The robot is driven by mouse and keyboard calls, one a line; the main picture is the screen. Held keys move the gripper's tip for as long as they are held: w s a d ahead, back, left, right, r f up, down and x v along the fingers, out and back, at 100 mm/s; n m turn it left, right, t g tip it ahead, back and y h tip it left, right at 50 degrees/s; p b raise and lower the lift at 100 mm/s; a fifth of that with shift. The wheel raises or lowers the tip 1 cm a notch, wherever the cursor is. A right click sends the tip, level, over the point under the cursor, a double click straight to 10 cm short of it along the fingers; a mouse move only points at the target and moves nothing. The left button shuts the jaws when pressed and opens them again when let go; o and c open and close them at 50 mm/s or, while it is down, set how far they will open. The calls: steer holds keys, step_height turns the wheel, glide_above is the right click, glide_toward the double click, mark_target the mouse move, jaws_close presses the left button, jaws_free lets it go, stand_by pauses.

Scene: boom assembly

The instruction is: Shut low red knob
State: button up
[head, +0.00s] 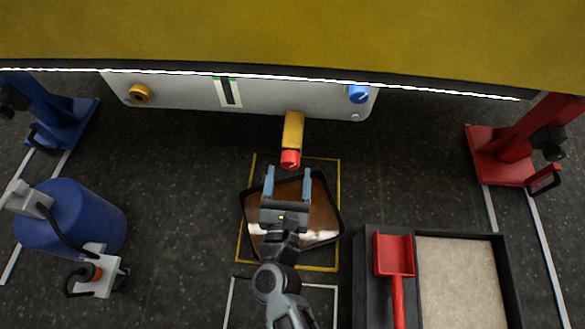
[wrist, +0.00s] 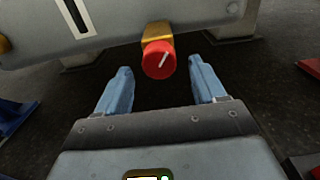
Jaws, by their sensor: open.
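The red knob (head: 290,158) sits at the near end of a yellow pipe (head: 293,130) that sticks out below a grey panel. In the wrist view the red knob (wrist: 158,60) shows its round face with a pale slanted line. My gripper (head: 288,178) is open, its two blue fingers pointing at the knob.
A dark tray (head: 325,228) with brown liquid lies on the floor under my gripper. The grey panel (head: 185,95) carries a yellow knob (head: 139,94) and a blue knob (head: 358,93). A yellow boom (head: 290,30) hangs above. A blue drum (head: 75,220) stands left, a sand bin (head: 455,270) right.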

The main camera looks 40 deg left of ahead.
steer(key=shift+x, duration=1.25)
steer(key=shift+c, duration=0.4)
steer(key=c, duration=1)
